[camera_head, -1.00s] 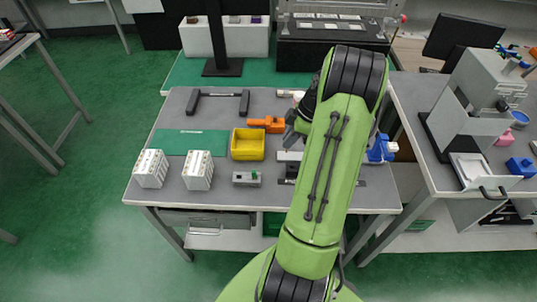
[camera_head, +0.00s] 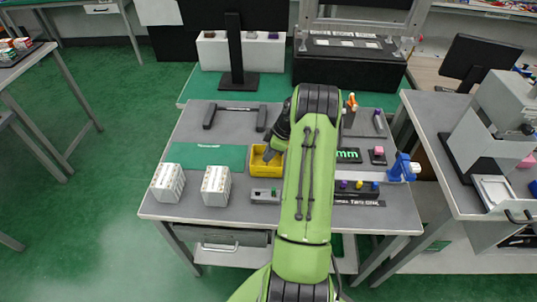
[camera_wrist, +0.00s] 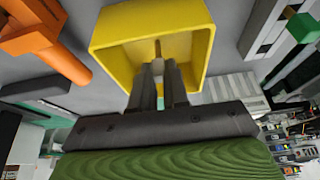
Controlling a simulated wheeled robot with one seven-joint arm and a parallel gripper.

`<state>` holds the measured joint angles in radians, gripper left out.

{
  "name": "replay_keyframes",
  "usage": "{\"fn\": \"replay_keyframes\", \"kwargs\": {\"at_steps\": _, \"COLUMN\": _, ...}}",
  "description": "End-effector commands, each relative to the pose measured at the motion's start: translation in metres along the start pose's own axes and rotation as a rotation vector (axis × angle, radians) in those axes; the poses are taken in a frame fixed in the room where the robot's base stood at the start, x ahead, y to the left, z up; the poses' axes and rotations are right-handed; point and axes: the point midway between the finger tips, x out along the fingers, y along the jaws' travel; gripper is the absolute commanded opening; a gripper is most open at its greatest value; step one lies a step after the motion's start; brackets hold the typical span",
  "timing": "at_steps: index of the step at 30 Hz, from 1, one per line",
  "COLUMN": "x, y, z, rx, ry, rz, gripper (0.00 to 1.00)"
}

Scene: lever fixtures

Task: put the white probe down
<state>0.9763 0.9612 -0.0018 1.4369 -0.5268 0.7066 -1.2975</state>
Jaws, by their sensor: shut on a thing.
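The yellow bin (camera_head: 261,170) stands open near the middle of the table; it also shows in the wrist view (camera_wrist: 112,30). My gripper (camera_head: 268,155) is at the bin in the head view. In the wrist view my gripper (camera_wrist: 160,68) has its two fingers close together, reaching over the bin's near rim into its opening. A thin, shaded piece, the white probe (camera_wrist: 158,48), shows between the fingertips. Most of it is hidden by the fingers, and its white colour cannot be made out. I cannot tell whether it touches the bin's floor.
An orange tool (camera_wrist: 40,42) lies beside the bin. A green mat (camera_head: 205,156) and two white racks (camera_head: 167,183) are to the left. A grey box (camera_head: 265,196) sits in front of the bin. A blue fixture (camera_head: 402,168) stands at the right. My arm hides the table's middle.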

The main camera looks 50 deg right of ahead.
Motion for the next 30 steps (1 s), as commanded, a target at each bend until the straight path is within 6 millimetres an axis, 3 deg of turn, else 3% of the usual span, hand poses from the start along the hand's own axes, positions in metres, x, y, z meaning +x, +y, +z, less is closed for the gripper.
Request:
{"fn": "replay_keyframes", "kwargs": {"at_steps": 8, "x": 0.002, "y": 0.001, "z": 0.001, "rx": -0.001, "ry": 0.000, "rz": 0.002, "gripper": 0.00}}
{"fn": "replay_keyframes", "kwargs": {"at_steps": 9, "x": 0.003, "y": 0.001, "z": 0.001, "rx": -0.001, "ry": 0.000, "rz": 0.002, "gripper": 0.16}}
{"fn": "replay_keyframes", "kwargs": {"at_steps": 14, "x": 0.001, "y": 0.001, "z": 0.000, "rx": -0.001, "ry": 0.000, "rz": 0.002, "gripper": 0.40}}
{"fn": "replay_keyframes", "kwargs": {"at_steps": 24, "x": -0.004, "y": 0.001, "z": -0.002, "rx": -0.001, "ry": 0.000, "rz": 0.002, "gripper": 0.40}}
{"fn": "replay_keyframes", "kwargs": {"at_steps": 30, "x": -0.054, "y": 0.002, "z": -0.001, "rx": 0.000, "ry": 0.000, "rz": 0.009, "gripper": 0.40}}
